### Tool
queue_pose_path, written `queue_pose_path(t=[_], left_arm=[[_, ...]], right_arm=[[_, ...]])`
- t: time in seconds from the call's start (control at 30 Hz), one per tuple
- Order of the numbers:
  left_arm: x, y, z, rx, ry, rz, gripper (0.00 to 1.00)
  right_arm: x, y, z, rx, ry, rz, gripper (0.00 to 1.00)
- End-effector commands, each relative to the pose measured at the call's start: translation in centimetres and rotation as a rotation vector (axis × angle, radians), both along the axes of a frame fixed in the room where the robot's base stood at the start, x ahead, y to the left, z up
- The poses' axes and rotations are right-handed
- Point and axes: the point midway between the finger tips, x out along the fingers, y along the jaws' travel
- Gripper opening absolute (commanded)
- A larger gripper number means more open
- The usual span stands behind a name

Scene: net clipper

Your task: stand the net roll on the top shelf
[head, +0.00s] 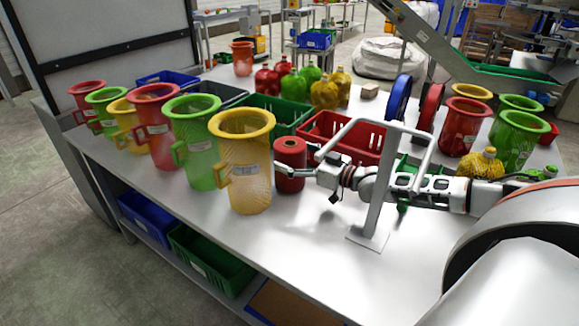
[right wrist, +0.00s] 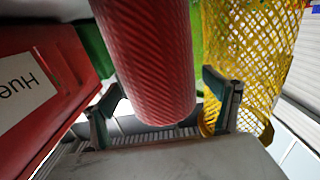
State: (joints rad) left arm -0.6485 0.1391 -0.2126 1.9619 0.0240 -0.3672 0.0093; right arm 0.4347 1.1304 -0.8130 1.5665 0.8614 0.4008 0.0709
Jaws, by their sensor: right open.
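The net roll (head: 290,165) is a red cylinder standing upright on the table, just right of the front yellow net tube. My right gripper (head: 297,171) reaches it from the right, low down. In the right wrist view the red ribbed roll (right wrist: 150,60) lies between the two spread fingers of the gripper (right wrist: 164,92), with gaps on both sides. The gripper is open and holds nothing. My left gripper is not in view. I cannot make out which surface is the top shelf; a lower shelf under the table holds bins.
The yellow net tube (head: 243,165) stands close left of the roll and also shows in the right wrist view (right wrist: 255,50). A red crate (head: 345,138) is behind right, and a grey metal stand (head: 378,190) rises by my right arm. The table front is clear.

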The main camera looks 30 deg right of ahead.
Motion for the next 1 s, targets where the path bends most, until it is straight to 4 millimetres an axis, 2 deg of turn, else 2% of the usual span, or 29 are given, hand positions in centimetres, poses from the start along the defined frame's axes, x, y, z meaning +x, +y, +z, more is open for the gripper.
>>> queue_pose_path(t=[0.13,0.37,0.4,0.6,1.0], left_arm=[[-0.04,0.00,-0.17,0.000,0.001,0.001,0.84],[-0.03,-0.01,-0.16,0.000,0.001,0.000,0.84],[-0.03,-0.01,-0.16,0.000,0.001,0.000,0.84],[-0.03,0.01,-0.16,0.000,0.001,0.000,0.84],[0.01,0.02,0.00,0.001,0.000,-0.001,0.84]], right_arm=[[0.81,0.37,0.05,-0.001,-0.001,0.001,0.88],[0.88,0.38,0.06,-0.002,-0.001,0.001,0.88],[0.87,0.38,0.06,-0.002,-0.001,0.001,0.82],[0.86,0.38,0.06,-0.002,-0.001,0.001,0.34],[0.90,0.36,0.76,0.000,-0.004,0.000,0.34]])
